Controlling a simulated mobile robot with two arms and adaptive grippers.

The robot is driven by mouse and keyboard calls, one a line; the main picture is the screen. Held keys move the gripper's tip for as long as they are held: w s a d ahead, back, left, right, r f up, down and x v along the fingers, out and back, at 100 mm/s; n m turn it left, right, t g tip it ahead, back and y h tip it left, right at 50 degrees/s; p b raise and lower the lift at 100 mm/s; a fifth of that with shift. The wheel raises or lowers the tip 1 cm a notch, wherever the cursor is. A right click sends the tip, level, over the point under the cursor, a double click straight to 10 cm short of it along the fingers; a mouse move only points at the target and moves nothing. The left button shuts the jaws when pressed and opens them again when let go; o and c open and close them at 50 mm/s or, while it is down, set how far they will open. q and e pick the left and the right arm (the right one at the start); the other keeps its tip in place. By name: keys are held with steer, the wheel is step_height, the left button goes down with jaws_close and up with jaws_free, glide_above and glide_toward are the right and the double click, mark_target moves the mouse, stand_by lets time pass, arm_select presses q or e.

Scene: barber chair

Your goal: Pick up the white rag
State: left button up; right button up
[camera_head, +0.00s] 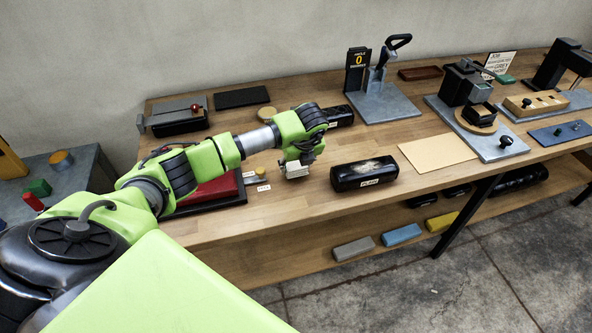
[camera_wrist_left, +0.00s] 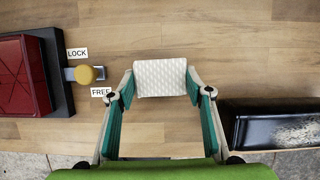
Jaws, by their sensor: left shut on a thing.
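The white rag (camera_wrist_left: 161,78) is a small, quilted-looking pale block between the two fingertips of my left gripper (camera_wrist_left: 160,84) in the left wrist view. The fingers press on its left and right sides. In the head view the rag (camera_head: 296,171) shows below my left gripper (camera_head: 297,164), over the wooden workbench (camera_head: 330,214). I cannot tell whether it touches the bench top. My right gripper is in neither view.
A black box with a scuffed top (camera_head: 364,174) stands right of the rag. A red block on a dark base (camera_head: 212,191), with a yellow knob (camera_wrist_left: 86,74) and LOCK and FREE labels, lies left. Clamps and fixtures (camera_head: 385,95) stand behind. Coloured blocks (camera_head: 402,235) lie on the lower shelf.

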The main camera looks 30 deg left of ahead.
arm_select(q)
steer(key=s+d+r+b, duration=0.3)
steer(key=s+r+b, duration=0.2)
steer(key=s+r, duration=0.6)
steer(key=s, duration=0.2)
steer(key=shift+s, duration=0.35)
steer(key=shift+o, duration=0.2)
